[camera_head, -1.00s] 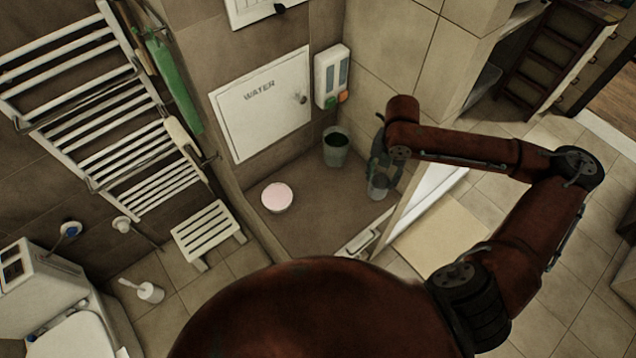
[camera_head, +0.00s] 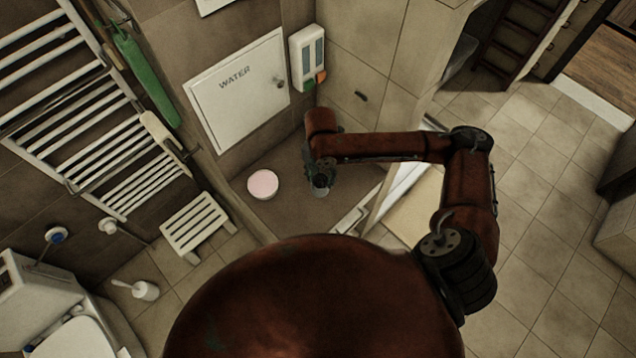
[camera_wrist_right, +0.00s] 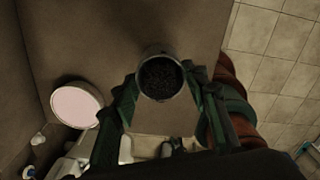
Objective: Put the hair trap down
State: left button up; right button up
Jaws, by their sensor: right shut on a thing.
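The hair trap (camera_head: 320,187) is a small grey cup, held over the brown basin floor (camera_head: 290,212). In the right wrist view the hair trap (camera_wrist_right: 160,77) is seen from above, with a pale rim and a dark, speckled inside. My right gripper (camera_head: 320,176) is shut on it, with green-dark fingers on both sides; it also shows in the right wrist view (camera_wrist_right: 163,88). I cannot tell whether the cup's bottom touches the floor. My left gripper is not in view.
A round pink-topped dish (camera_head: 262,184) lies on the basin floor to the left of the trap. A dispenser (camera_head: 307,58) and a white WATER panel (camera_head: 238,88) are on the wall behind. A white stool (camera_head: 198,225) stands left of the basin.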

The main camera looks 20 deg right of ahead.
aim_at(318, 184)
jog(key=shift+a+f, duration=0.4)
jog(key=shift+f, duration=1.6)
jog(key=o, duration=1.1)
jog(key=shift+f, duration=0.15)
notch_tip(318, 184, up, 12)
jog(key=shift+r, duration=0.15)
